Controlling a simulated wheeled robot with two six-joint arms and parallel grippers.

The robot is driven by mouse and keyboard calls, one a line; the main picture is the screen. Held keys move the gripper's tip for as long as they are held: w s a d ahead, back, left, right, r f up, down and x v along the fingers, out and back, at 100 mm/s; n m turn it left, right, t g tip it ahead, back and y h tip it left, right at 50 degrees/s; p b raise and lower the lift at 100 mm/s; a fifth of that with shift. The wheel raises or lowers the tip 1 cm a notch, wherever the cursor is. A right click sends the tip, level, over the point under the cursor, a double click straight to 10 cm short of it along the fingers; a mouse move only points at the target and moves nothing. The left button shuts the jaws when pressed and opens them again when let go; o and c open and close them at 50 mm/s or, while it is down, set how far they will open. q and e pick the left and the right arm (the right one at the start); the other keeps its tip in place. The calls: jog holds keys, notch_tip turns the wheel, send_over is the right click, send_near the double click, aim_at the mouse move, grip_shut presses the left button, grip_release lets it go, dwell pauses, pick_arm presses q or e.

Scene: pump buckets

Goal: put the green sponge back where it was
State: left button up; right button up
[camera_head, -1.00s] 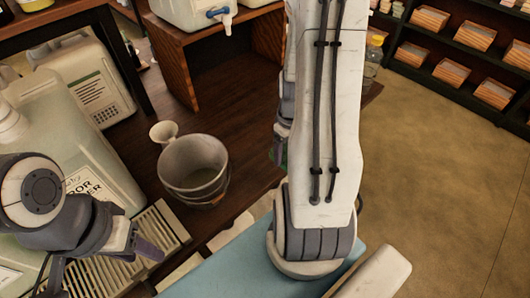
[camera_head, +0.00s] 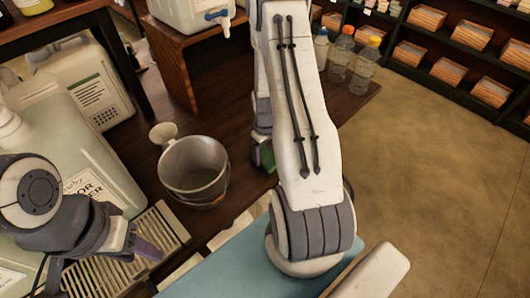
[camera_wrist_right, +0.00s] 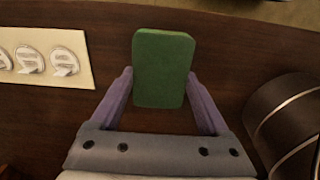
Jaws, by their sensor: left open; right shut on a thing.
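The green sponge (camera_wrist_right: 163,67) is between the fingers of my right gripper (camera_wrist_right: 163,90) in the right wrist view, over the dark brown wooden surface. In the head view only part of the sponge (camera_head: 265,156) shows, beside my right arm and to the right of the grey bucket (camera_head: 180,180). My right gripper is shut on it; whether the sponge touches the surface I cannot tell. My left gripper (camera_head: 140,248) is open and empty at the lower left, near the slatted tray.
A slatted tray (camera_head: 165,222) and large jugs (camera_head: 80,150) stand at the left. Several bottles (camera_head: 341,55) stand on the table's far right part. The right wrist view shows a pale panel with white fittings (camera_wrist_right: 30,60) and a dark banded round object (camera_wrist_right: 285,120).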

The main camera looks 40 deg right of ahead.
aim_at(265, 155)
jog(key=shift+f, duration=0.15)
jog(key=o, duration=1)
jog(key=shift+o, duration=0.2)
notch_tip(265, 155, up, 12)
jog(key=shift+r, duration=0.2)
jog(key=s+a+r+n, duration=0.1)
jog(key=a+r+n, duration=0.4)
jog(key=a, duration=1.3)
jog(key=s+a+r, duration=0.3)
jog(key=s+a, duration=0.3)
jog(key=s, duration=0.2)
jog(key=s+a+r+n+y, duration=0.1)
jog(key=s+a+r, duration=0.3)
jog(key=s+a, duration=0.3)
jog(key=shift+s+r, duration=0.2)
jog(key=shift+s, duration=0.3)
